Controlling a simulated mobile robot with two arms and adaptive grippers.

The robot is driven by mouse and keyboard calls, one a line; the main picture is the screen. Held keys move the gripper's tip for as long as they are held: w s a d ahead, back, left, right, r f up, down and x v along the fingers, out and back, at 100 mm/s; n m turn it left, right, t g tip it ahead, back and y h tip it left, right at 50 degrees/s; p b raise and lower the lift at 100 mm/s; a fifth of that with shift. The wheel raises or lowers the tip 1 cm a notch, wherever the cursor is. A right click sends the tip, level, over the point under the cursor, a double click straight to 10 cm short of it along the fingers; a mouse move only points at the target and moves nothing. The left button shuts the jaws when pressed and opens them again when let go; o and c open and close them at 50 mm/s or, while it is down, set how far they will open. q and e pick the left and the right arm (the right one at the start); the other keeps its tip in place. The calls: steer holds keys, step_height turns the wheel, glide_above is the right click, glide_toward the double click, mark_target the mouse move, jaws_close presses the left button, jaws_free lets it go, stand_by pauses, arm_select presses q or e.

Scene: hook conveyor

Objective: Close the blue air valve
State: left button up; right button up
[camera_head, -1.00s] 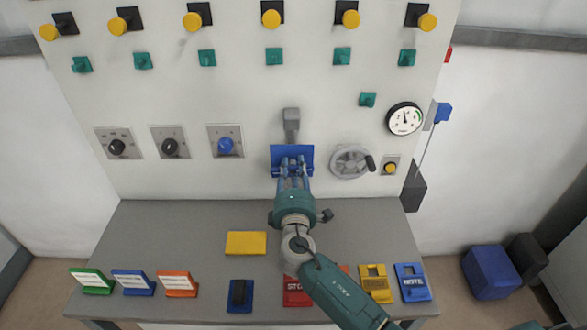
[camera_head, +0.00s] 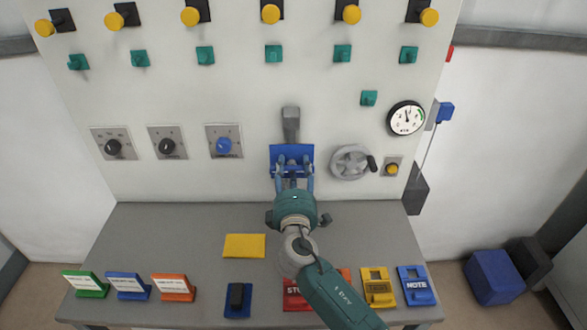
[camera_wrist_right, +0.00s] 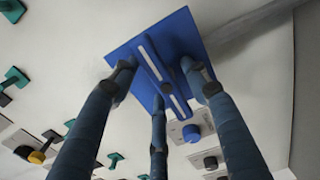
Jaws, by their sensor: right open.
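A blue square plate (camera_head: 277,154) with a raised blue ridge sits on the panel below a grey fitting; I take it as the blue air valve. In the right wrist view, the plate (camera_wrist_right: 198,33) fills the upper middle, and its ridge (camera_wrist_right: 152,66) carries white stripes. My right gripper (camera_head: 294,182) is in front of the plate's lower part. In the wrist view, its fingers (camera_wrist_right: 157,79) are spread on either side of the ridge and below it; I cannot tell whether they touch. My left gripper is out of view.
A grey handwheel (camera_head: 350,162) is close right of the plate, with a pressure gauge (camera_head: 405,118) above right. A blue knob (camera_head: 224,146) and black dials are left. The grey bench (camera_head: 180,230) holds a yellow pad (camera_head: 244,246) and coloured signs along its front.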

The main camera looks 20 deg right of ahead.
steer(key=v, duration=1.2)
